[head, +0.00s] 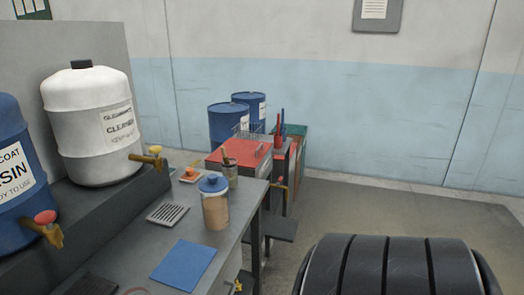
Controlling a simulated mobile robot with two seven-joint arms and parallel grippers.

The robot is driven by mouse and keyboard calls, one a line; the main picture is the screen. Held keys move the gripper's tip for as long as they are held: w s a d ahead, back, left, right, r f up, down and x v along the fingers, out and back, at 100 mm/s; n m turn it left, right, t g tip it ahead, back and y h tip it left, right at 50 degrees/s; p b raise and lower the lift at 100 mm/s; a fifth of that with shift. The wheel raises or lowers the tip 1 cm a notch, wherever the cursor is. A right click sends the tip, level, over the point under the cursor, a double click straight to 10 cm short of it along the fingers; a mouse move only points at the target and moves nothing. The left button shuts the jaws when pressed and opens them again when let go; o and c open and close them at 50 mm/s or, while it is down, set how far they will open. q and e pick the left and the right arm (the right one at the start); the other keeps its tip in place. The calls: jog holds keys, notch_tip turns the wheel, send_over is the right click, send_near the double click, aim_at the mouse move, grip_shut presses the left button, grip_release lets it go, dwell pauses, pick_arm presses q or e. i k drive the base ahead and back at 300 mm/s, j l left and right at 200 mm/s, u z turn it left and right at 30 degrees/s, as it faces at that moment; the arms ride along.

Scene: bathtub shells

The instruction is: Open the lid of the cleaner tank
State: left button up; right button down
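The cleaner tank (92,135) is a white, rounded tank with a "CLEANER" label, upright on a dark raised ledge at the left in the head view. Its lid, a small black cap (82,64), sits on top and looks closed. A brass tap with a yellow handle (150,159) sticks out low on its right side. Neither of my grippers is in view, and nothing touches the tank from my side.
A blue resin tank (18,178) with a red-handled tap stands at the left edge, nearer than the cleaner tank. The grey bench (135,225) holds a blue-lidded jar (215,207), a drain grate (168,213) and a blue sheet (183,264). Blue drums (228,124) stand behind.

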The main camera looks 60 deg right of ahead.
aim_at(248, 154)
jog(key=z, duration=1.95)
jog(key=i+l, duration=0.35)
jog(key=i, duration=0.2)
jog(key=i+l, duration=0.3)
jog(key=i, duration=0.2)
jog(key=z, duration=0.05)
